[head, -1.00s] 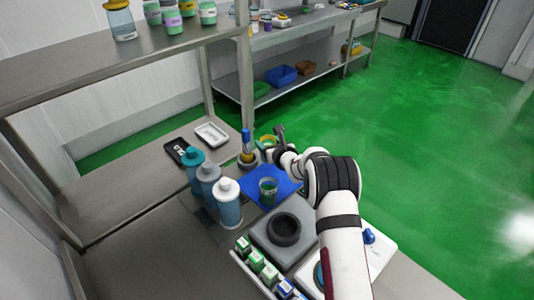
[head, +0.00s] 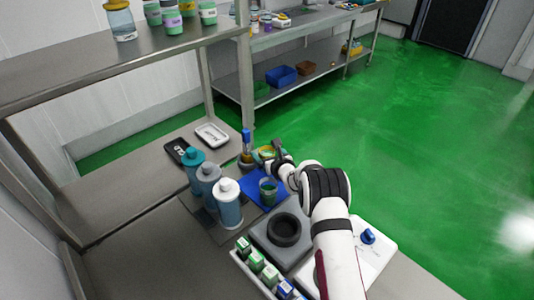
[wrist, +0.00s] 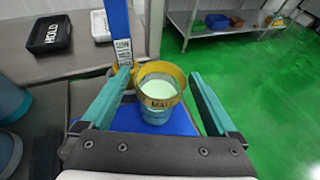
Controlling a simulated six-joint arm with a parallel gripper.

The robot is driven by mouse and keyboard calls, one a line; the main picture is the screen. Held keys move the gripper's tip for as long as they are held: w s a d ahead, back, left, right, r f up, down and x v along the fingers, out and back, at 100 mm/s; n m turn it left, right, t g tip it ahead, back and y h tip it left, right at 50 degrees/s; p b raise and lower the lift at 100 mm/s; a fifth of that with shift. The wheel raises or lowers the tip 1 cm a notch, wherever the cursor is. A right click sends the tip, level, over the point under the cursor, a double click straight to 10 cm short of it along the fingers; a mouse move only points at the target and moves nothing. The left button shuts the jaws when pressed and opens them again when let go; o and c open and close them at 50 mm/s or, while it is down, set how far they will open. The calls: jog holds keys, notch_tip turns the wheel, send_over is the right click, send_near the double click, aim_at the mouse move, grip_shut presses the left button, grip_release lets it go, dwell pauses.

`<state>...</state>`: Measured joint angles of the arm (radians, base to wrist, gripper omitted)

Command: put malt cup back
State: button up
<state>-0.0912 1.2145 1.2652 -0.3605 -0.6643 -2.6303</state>
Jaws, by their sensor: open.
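The malt cup (wrist: 161,103) has a yellow band with partly readable lettering and pale green contents. In the wrist view it stands between the two fingers of my gripper (wrist: 160,82), with gaps at both sides. My gripper is open, its teal fingers spread left and right of the cup. In the head view the yellow-banded cup (head: 265,152) shows beside my gripper (head: 277,151), partly covered by it. The blue mat (wrist: 186,122) lies below and nearer in the wrist view. I cannot tell what the cup's base rests on.
Another clear cup with green contents (head: 268,190) stands on the blue mat. A blue upright handle (head: 246,138) is close left of the malt cup. Several pump-type bottles (head: 227,205) stand left. A black HOLD tray (wrist: 48,34) and white tray (head: 211,134) lie farther left.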

jog(key=shift+s+r, duration=0.1)
jog(key=shift+r, duration=0.15)
jog(key=s+d+r+m+g+h, duration=0.2)
jog(key=s+d+r+m, duration=0.2)
jog(key=s+m, duration=0.35)
jog(key=s+d+r+m+g+h, duration=0.1)
jog(key=s+d+r+m, duration=0.4)
jog(key=s+m, duration=0.25)
jog(key=s+d+r+m+g+h, duration=0.2)
jog(key=s+d+r+m, duration=0.3)
jog(key=s, duration=0.4)
jog(key=s+a+r+m+g+y, duration=0.1)
jog(key=s+m+g, duration=0.3)
jog(key=s+m, duration=0.9)
jog(key=s+a+r+m+g, duration=0.1)
jog(key=s+a+m+g, duration=0.2)
jog(key=s+m, duration=1)
jog(key=s+a, duration=0.1)
jog(key=s, duration=0.3)
jog(key=shift+s+r+g+y, duration=0.2)
jog(key=shift+s+g+y, duration=0.2)
